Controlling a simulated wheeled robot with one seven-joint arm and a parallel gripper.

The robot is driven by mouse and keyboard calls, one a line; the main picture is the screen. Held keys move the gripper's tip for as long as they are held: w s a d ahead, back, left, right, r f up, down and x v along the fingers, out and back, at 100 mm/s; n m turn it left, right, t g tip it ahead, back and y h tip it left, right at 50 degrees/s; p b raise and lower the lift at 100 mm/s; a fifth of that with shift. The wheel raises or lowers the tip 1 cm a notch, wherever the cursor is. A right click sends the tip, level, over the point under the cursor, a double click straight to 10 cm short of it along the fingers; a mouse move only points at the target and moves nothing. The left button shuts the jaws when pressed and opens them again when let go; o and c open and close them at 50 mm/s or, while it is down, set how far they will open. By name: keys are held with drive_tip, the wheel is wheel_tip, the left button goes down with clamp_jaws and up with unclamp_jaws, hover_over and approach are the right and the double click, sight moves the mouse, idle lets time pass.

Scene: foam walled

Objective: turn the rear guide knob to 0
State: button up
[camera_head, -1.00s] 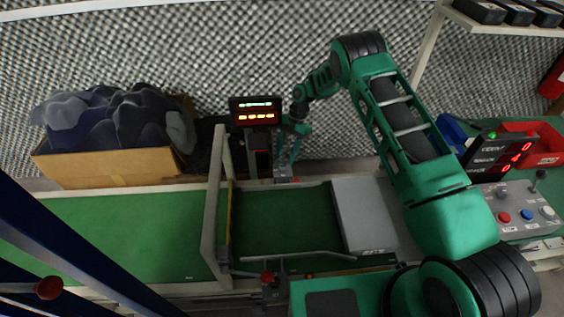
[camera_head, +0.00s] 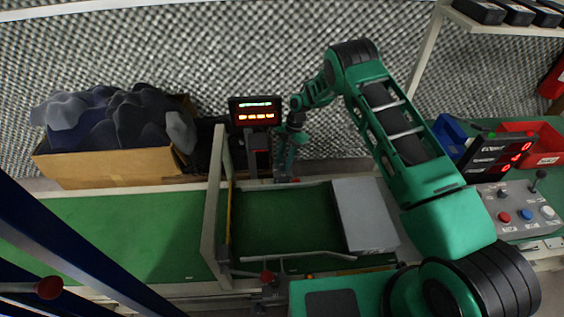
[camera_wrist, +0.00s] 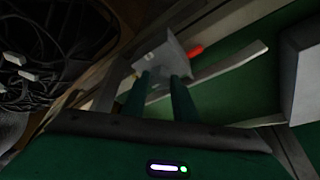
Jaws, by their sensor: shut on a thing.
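My gripper (camera_head: 283,172) reaches down at the rear side of the conveyor, just right of the small display post. In the wrist view its two green fingers (camera_wrist: 162,80) end at a pale grey bracket (camera_wrist: 174,52) with a red part (camera_wrist: 195,51) beside it. The gripper is shut on the rear guide knob there, which the fingers and bracket mostly hide, so its setting cannot be read. The rear guide rail (camera_wrist: 215,72) runs beside the bracket over the green belt (camera_head: 285,225). A front red knob (camera_head: 267,277) sits at the near side.
A small display (camera_head: 255,112) with green and orange lines stands behind the belt, too small to read. A white frame post (camera_head: 213,205) stands left of the rails; a grey box (camera_head: 365,215) is at their right. A carton (camera_head: 110,170) and control panel (camera_head: 520,212) flank the belt.

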drive_tip(key=shift+r+m+y, duration=0.1)
drive_tip(key=shift+m+y, duration=0.2)
drive_tip(key=shift+m, duration=0.3)
drive_tip(key=shift+m+t+y, duration=0.3)
drive_tip(key=shift+m+t, duration=0.3)
drive_tip(key=shift+m, duration=0.6)
drive_tip(key=m+t, duration=0.1)
drive_tip(key=m, duration=0.1)
drive_tip(key=m+t, duration=0.1)
drive_tip(key=m, duration=0.2)
drive_tip(key=shift+s+m, duration=0.2)
drive_tip(key=shift+m, duration=0.1)
drive_tip(key=m+t, duration=0.1)
drive_tip(key=m, duration=0.3)
drive_tip(key=shift+s+t, duration=0.15)
drive_tip(key=shift+t, duration=0.25)
drive_tip(key=shift+a+r+m+t+h, duration=0.1)
drive_tip(key=shift+m+t+h, duration=0.2)
drive_tip(key=shift+m, duration=0.85)
drive_tip(key=shift+a+m+t+h, duration=0.15)
drive_tip(key=shift+m+t, duration=0.25)
drive_tip(key=shift+m, duration=0.75)
drive_tip(key=shift+d, duration=0.1)
drive_tip(key=o, duration=1)
drive_tip(key=shift+s+d, duration=0.1)
